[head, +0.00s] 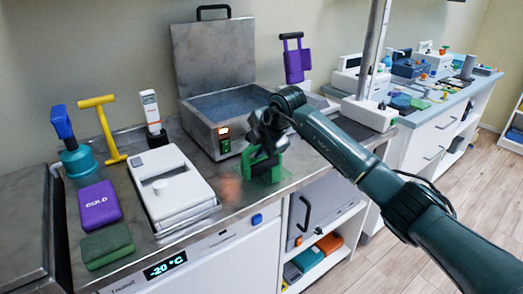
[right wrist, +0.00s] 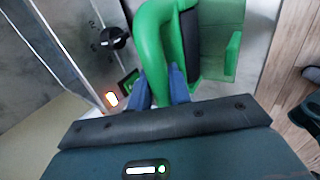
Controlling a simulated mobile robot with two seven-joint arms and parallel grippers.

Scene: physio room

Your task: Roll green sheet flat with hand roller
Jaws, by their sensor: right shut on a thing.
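My right gripper (head: 263,148) is over the counter in front of the steel water bath. In the right wrist view its blue fingertips (right wrist: 163,88) are shut on the green handle of the hand roller (right wrist: 153,40). A dark part shows beside the handle, partly hidden by it. The green sheet (right wrist: 222,35) lies right of the handle in the wrist view, near the counter's edge. In the head view the roller (head: 262,163) and sheet (head: 272,176) overlap under my gripper, so I cannot tell whether they touch. My left gripper is not in view.
The open steel bath (head: 222,132) stands just behind my gripper. A white device (head: 172,187), a purple cold pack (head: 99,205) and a green pad (head: 107,244) lie to the left. The counter's front edge is close to the sheet.

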